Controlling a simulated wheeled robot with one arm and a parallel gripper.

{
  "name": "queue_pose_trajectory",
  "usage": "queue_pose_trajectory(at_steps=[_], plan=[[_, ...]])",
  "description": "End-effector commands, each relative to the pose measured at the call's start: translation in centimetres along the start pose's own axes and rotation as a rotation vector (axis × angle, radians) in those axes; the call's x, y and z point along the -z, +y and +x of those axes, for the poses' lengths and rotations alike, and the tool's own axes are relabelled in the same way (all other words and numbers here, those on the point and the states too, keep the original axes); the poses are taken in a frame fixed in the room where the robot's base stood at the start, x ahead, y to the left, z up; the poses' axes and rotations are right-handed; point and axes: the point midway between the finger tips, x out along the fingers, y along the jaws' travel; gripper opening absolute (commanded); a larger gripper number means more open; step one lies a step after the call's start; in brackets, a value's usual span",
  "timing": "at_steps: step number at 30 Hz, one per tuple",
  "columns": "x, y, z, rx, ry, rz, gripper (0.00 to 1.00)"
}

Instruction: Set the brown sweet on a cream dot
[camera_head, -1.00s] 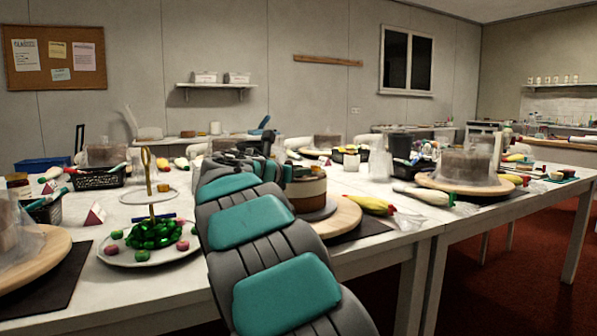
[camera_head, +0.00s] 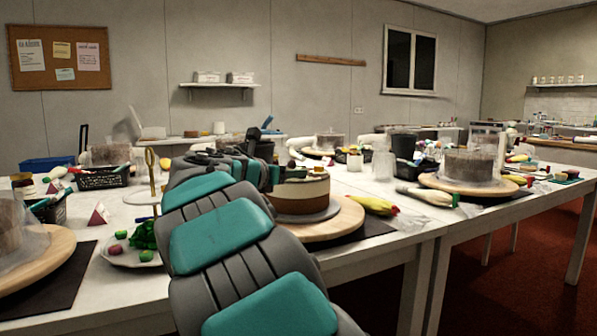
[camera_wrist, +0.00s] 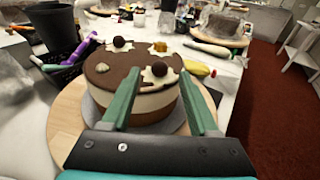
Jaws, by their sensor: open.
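The cake (camera_wrist: 150,95) has a brown top and pale and brown sides; it also shows in the head view (camera_head: 300,195). On it, one brown ball sweet (camera_wrist: 159,69) sits on a cream dot, in line with the space between my fingertips. Another dark ball (camera_wrist: 118,42) sits on a dot at the far left. A cream dot (camera_wrist: 102,67) at the left is bare. A golden piece (camera_wrist: 160,46) lies at the far edge. My gripper (camera_wrist: 160,73) is open, its fingers reaching over the cake's near side. I cannot tell whether a finger touches the sweet.
A wooden turntable board (camera_wrist: 66,130) lies under the cake. A black basket (camera_wrist: 62,76) and a dark cup (camera_wrist: 50,25) stand at its left. A yellow piping bag (camera_head: 374,205) lies to its right. A sweets plate (camera_head: 125,258) is partly hidden by my arm.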

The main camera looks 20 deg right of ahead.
Motion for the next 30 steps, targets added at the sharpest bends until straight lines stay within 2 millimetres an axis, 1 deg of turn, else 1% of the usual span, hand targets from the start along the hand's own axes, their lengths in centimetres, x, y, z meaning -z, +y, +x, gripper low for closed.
queue_pose_trajectory(at_steps=[1, 3, 6, 9, 14, 20, 22, 23, 26, 29, 30], plan=[[-0.2, 0.1, -1.2, -0.003, -0.003, 0.0, 0.61], [-0.3, 0.0, -2.6, -0.002, -0.004, 0.001, 0.61], [-0.3, 0.0, -4.0, -0.001, -0.004, 0.002, 0.61], [-0.2, 0.0, -5.0, 0.0, -0.001, 0.001, 0.61], [-0.1, 0.0, -5.6, 0.0, -0.001, 0.0, 0.61], [0.0, 0.0, -5.7, 0.001, 0.0, 0.002, 0.61], [0.3, -0.5, -5.5, 0.008, 0.012, 0.02, 0.61], [0.7, -1.0, -5.4, 0.014, 0.024, 0.037, 0.61], [2.9, -3.9, -5.1, 0.058, 0.101, 0.159, 0.61], [7.5, -8.7, -5.1, 0.151, 0.231, 0.37, 0.61], [9.7, -10.9, -5.6, 0.203, 0.289, 0.475, 0.61]])
